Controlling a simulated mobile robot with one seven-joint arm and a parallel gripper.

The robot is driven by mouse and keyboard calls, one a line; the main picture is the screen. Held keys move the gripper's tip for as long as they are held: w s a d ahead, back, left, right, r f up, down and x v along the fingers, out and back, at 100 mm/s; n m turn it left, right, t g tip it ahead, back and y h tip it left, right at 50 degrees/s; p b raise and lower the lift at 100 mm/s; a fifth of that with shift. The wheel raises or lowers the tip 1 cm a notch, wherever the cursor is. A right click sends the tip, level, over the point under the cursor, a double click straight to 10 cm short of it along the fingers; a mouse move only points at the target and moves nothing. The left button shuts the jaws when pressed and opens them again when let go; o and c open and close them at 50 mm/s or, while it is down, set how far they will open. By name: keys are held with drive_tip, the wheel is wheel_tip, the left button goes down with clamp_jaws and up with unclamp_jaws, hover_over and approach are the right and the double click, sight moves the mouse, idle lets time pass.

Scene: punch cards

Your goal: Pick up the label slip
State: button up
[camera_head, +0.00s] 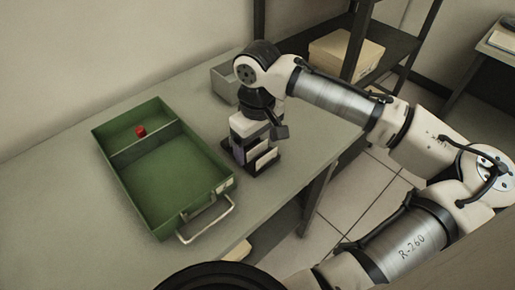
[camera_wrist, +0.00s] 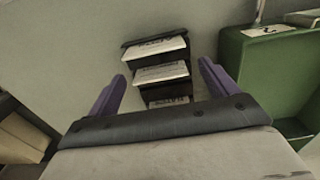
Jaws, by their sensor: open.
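A black stepped rack (camera_head: 262,165) stands on the table to the right of the green box, and it also shows in the wrist view (camera_wrist: 126,44). It holds white printed cards in tiers; the upper card (camera_wrist: 155,50) and the middle card (camera_wrist: 160,73) show most clearly. A pale label slip (camera_wrist: 266,31) lies on the rim of the green box; I cannot tell whether this or a rack card is the slip meant. My gripper (camera_wrist: 162,70) is open above the rack, with one purple finger on either side of it and nothing between them.
The green box (camera_head: 165,175) is open, with a divider, a wire handle at its near end and a small red object (camera_head: 140,131) in its far compartment. A grey bin (camera_head: 224,82) stands behind my gripper. The table (camera_head: 70,215) is clear to the left.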

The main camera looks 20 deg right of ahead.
drive_tip(key=shift+f, duration=0.25)
drive_tip(key=c, duration=1)
drive_tip(key=shift+r, duration=0.1)
drive_tip(key=shift+c, duration=0.2)
